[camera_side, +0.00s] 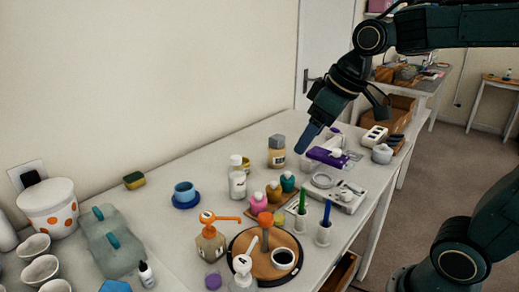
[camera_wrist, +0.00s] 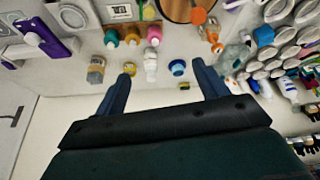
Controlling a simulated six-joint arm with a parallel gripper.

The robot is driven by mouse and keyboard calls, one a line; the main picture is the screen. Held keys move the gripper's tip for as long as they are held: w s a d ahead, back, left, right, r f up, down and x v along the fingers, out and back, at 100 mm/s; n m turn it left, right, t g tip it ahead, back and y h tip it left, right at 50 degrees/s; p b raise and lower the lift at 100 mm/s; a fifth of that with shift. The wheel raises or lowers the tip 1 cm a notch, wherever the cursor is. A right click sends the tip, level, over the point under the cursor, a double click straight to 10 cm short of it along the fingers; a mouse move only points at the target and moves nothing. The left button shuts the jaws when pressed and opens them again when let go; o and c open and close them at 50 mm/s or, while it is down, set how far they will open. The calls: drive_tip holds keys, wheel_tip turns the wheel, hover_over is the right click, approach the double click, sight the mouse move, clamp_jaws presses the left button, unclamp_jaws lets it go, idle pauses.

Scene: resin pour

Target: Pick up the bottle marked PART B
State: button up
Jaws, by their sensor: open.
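In the side view, a squat amber pump bottle (camera_side: 210,246) with an orange pump head stands at the front of the table. A pale mark shows on its head, too small to read surely as B. A clear pump bottle (camera_side: 243,268) with a white head marked A stands to its right, nearer the camera. The orange-headed bottle also shows in the wrist view (camera_wrist: 213,38), right of centre near the top. My gripper (camera_side: 303,146) is up and back from both bottles, above the far part of the table. In the wrist view its fingers (camera_wrist: 163,68) are wide apart and empty.
A round wooden turntable (camera_side: 240,243) with a black-rimmed cup stands right beside the bottles.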

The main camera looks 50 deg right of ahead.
drive_tip(key=w+d+f+n, duration=0.1)
drive_tip(key=w+d, duration=0.1)
drive_tip(key=w, duration=0.8)
drive_tip(key=n+g+y, duration=0.1)
drive_tip(key=n, duration=0.1)
approach(234, 166)
drive_tip(key=shift+w+d+x, duration=0.1)
drive_tip(key=shift+d+x, duration=0.15)
drive_tip(key=shift+x, duration=0.75)
drive_tip(key=shift+w+d+x, duration=0.1)
drive_tip(key=shift+d+x, duration=0.1)
drive_tip(key=shift+x, duration=0.8)
drive_tip(key=shift+w+d+x, duration=0.1)
drive_tip(key=shift+d+x, duration=0.15)
drive_tip(key=shift+x, duration=0.75)
drive_tip(key=shift+x, duration=2.6)
drive_tip(key=c, duration=1.1)
drive_tip(key=shift+r, duration=0.1)
drive_tip(key=shift+c, duration=0.2)
